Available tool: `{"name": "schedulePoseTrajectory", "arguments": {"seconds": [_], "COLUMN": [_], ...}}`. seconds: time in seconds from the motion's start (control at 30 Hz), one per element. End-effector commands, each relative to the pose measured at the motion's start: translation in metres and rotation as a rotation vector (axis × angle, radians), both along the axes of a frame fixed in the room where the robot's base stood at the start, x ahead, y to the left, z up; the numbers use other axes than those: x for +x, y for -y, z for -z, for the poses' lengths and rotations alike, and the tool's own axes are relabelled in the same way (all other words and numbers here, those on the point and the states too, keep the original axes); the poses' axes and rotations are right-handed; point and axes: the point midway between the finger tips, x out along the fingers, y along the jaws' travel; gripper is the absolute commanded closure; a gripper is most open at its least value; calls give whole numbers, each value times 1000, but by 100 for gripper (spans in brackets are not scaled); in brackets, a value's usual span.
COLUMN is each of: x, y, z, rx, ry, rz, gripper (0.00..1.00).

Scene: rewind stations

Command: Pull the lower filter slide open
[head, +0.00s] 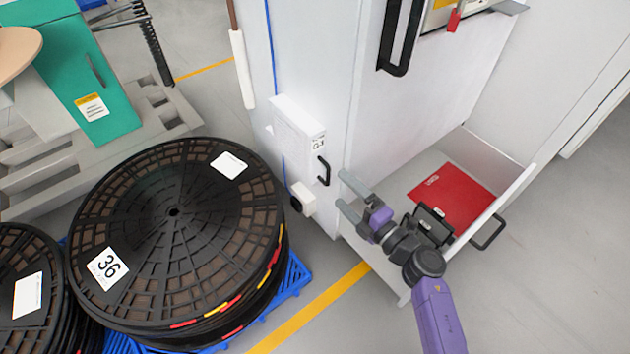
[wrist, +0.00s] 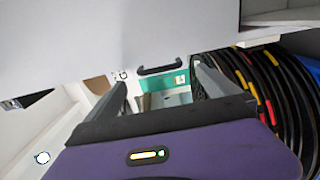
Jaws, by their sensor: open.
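A white box-like slide (head: 292,138) with a printed label and a black bar handle (head: 323,170) sits on the side of the white cabinet; I take it for the lower filter slide, though I cannot read its label fully. My gripper (head: 345,192) is open and empty, its two grey fingers pointing left, just right of and below the handle in the head view. In the wrist view, the black handle (wrist: 160,69) shows between and beyond the fingertips (wrist: 160,77), apart from them. How far the slide is out is unclear.
An open white drawer (head: 518,187) holding a red sheet (head: 451,199) stands beside my arm. A small white box (head: 303,198) is below the slide. Stacked black reels (head: 175,235) on a blue pallet (head: 296,278) crowd the left. Bare floor shows between pallet and cabinet.

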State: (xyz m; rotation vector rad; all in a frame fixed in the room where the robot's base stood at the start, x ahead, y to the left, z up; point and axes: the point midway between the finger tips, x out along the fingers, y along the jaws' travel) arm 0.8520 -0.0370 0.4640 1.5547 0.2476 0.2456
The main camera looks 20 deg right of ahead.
Motion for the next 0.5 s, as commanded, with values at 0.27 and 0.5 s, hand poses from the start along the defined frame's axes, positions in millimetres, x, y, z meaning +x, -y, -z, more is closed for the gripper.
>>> {"name": "schedulePoseTrajectory", "arguments": {"seconds": [0.27,0.5], "x": [40,63], "y": [-15,-21], "z": [1,0], "rx": [0,1], "ry": [3,2], "rz": [-3,0], "gripper": [0,0]}}
